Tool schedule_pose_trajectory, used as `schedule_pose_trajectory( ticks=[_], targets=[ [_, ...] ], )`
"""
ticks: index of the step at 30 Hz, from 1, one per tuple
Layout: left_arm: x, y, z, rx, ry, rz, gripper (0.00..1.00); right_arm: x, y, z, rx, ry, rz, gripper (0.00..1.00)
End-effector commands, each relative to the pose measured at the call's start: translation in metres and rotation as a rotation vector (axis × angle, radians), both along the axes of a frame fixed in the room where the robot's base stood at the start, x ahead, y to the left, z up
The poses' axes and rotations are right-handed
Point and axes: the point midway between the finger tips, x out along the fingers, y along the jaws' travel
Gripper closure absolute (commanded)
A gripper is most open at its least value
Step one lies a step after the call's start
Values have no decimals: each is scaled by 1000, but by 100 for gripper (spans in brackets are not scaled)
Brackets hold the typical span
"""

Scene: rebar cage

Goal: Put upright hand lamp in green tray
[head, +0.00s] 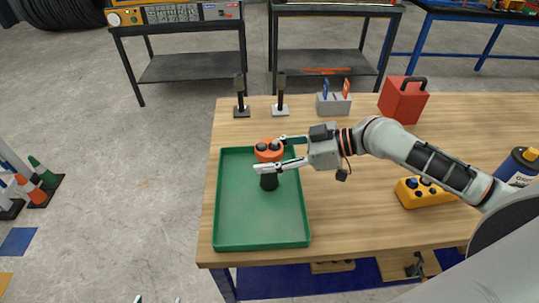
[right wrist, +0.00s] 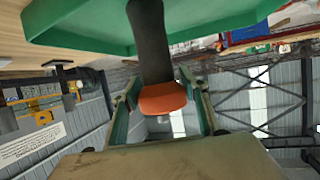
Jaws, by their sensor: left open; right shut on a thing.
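The hand lamp has an orange head (head: 268,146) and a black handle (head: 269,182), and it stands upright over the green tray (head: 258,222), within its outline in the head view. My right gripper (head: 267,155) is shut around the orange head. In the right wrist view the lamp's black handle (right wrist: 150,40) runs from the orange head (right wrist: 162,99), between the fingers, toward the tray (right wrist: 80,28). I cannot tell whether the lamp's lower end touches the tray floor. My left gripper (head: 158,299) shows only its open fingertips at the bottom edge, off the table.
Behind the tray stand two dark upright items on small bases (head: 240,98) (head: 280,98), a grey block (head: 333,104) and a red box (head: 403,102). A yellow device (head: 425,193) and a blue bottle (head: 517,165) are at right. The rest of the tray is empty.

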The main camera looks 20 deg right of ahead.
Motion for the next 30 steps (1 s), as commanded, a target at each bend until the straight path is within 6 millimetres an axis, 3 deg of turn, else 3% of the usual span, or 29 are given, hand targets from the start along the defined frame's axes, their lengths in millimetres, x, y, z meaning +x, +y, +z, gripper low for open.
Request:
schedule_pose_trajectory(
  ticks=[4, 5, 6, 7, 19, 30],
  targets=[
    [-1, 0, -3, 1, 2, 0, 36, 0, 0, -2, 2, -1, 0, 85],
    [-1, 0, -4, 1, 2, 0, 36, 0, 0, -3, 0, 0, 0, 53],
    [-1, 0, -4, 1, 3, 0, 36, 0, 0, -2, 0, 0, 0, 43],
    [-1, 0, -4, 1, 4, 0, 36, 0, 0, -2, 0, 0, 0, 39],
    [-1, 0, -1, 1, 3, 0, 36, 0, 0, 2, 0, 0, 0, 39],
    [-1, 0, -12, -1, 2, 0, 36, -23, -42, 16, -5, 3, -2, 39]
  ],
)
